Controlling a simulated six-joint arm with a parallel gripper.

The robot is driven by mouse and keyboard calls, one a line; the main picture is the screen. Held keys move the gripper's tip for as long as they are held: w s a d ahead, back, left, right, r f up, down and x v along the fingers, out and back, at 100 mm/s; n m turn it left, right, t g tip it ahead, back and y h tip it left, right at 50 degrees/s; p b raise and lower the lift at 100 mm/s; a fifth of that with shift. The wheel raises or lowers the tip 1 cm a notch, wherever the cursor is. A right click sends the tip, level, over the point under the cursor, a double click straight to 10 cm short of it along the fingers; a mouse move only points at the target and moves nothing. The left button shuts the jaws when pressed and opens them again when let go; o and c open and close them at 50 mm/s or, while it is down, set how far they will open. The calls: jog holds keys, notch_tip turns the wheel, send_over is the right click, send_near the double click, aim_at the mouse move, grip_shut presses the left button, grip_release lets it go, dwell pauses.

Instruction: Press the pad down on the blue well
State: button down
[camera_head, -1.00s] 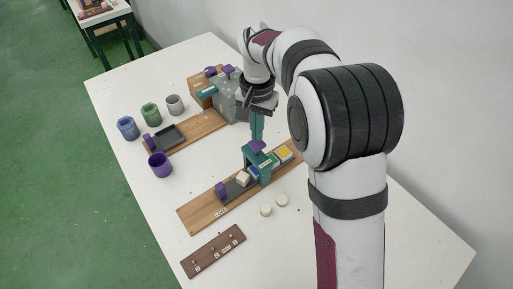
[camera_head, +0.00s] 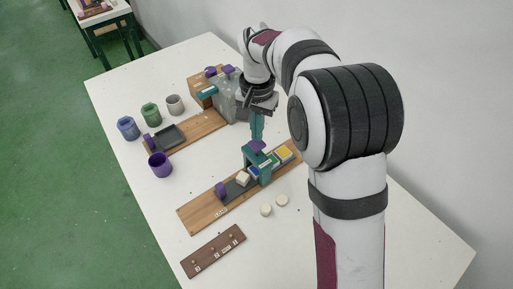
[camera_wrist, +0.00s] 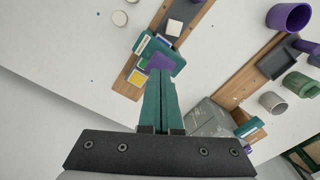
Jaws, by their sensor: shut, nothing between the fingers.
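My gripper (camera_head: 257,138) is shut and empty, pointing down with its fingertips at or just above a purple block (camera_head: 256,147) on a teal bridge-like frame (camera_head: 251,163). In the wrist view the teal fingers (camera_wrist: 161,77) end at the purple block (camera_wrist: 160,62); I cannot tell whether they touch. The blue well (camera_head: 253,172) shows partly under the frame. A green well (camera_head: 270,161) and a yellow well (camera_head: 284,153) lie beside it on the wooden board (camera_head: 205,211). A whitish block (camera_head: 243,178) sits on a dark slide. Any pad under the frame is hidden.
Blue (camera_head: 127,128), green (camera_head: 150,114), grey (camera_head: 175,105) and purple (camera_head: 160,165) cups stand at the left. A dark tray (camera_head: 169,137) is on another board. A grey box (camera_head: 227,100) stands behind.

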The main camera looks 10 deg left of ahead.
aim_at(257, 143)
jog(key=shift+f, duration=0.2)
jog(key=shift+f, duration=1.8)
jog(key=shift+r, duration=2)
jog(key=shift+r, duration=2.5)
